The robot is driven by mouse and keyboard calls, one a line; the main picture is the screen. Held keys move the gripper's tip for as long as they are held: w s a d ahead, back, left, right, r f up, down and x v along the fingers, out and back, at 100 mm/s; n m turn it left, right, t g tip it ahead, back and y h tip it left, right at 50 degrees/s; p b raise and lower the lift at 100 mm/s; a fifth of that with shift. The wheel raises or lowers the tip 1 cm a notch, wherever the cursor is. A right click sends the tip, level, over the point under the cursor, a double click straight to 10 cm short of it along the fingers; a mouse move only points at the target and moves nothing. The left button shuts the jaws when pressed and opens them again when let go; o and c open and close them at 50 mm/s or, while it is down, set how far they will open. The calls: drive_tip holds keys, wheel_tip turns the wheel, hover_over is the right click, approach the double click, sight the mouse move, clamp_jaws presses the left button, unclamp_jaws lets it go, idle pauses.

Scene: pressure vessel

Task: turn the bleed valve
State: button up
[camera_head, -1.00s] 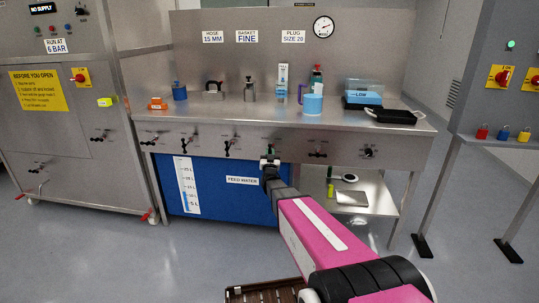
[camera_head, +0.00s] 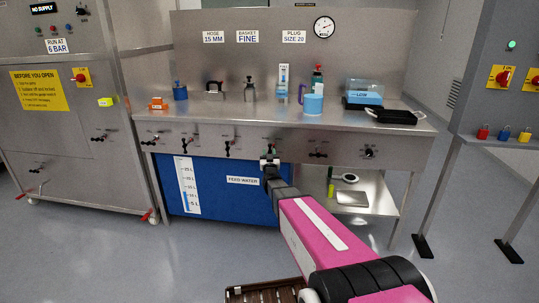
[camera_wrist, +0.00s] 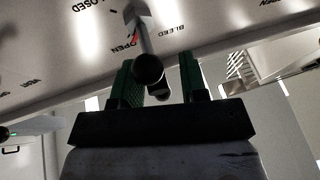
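The bleed valve shows in the wrist view as a metal lever (camera_wrist: 145,32) with a dark round end, below a panel printed CLOSED, OPEN and BLEED. A red pointer mark lies near the word OPEN. My gripper (camera_wrist: 160,85) has two green-padded fingers standing apart, one on each side of the lever's end. A gap shows on the right; contact on the left cannot be told. In the head view my gripper (camera_head: 270,158) is at the bench's front panel, and it hides most of the valve there.
Other black valve levers (camera_head: 227,148) line the front panel to the left. A blue feed water tank (camera_head: 215,200) stands below.

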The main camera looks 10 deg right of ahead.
drive_tip(key=shift+s+d, duration=0.1)
drive_tip(key=v, duration=1)
drive_tip(key=shift+s+f, duration=0.2)
drive_tip(key=shift+s, duration=0.1)
drive_tip(key=s+a+f+n+g+y, duration=0.1)
drive_tip(key=s+f+g+y, duration=0.2)
drive_tip(key=s+f+g, duration=0.7)
drive_tip(key=s+d+g, duration=0.1)
drive_tip(key=s+g, duration=1.1)
drive_tip(key=s, duration=0.5)
drive_tip(key=shift+s+d+h, duration=0.25)
drive_tip(key=shift+d+h, duration=0.05)
drive_tip(key=shift+d, duration=0.05)
